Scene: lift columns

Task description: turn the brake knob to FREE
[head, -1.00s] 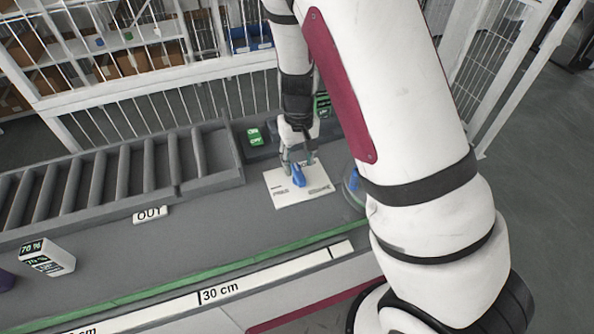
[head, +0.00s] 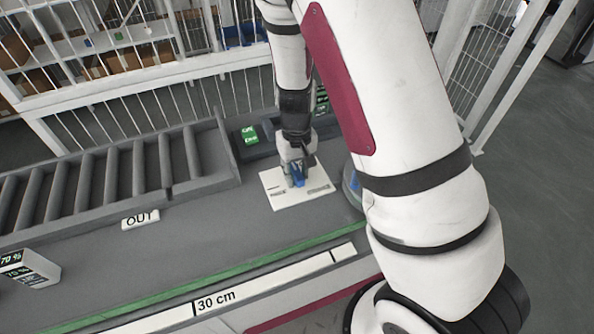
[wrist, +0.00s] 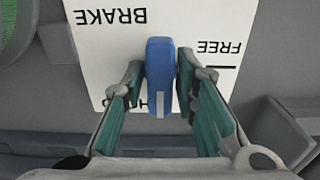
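The brake knob (wrist: 160,70) is a blue bar on a white plate (head: 273,181). In the wrist view the plate's labels are upside down: BRAKE at upper left, FREE at right with a dark line beneath it, and a partly covered word behind the knob's near end. A pale mark on that near end points toward the covered word, away from FREE. In the head view my gripper (head: 297,172) is down over the knob (head: 299,181).
A roller conveyor (head: 105,190) with an OUT label (head: 140,219) lies left of the plate. A green-labelled box (head: 250,135) stands behind it. A round blue-and-grey object (head: 352,184) is close on the right, partly behind my arm. A white 70 % block (head: 30,269) stands at far left.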

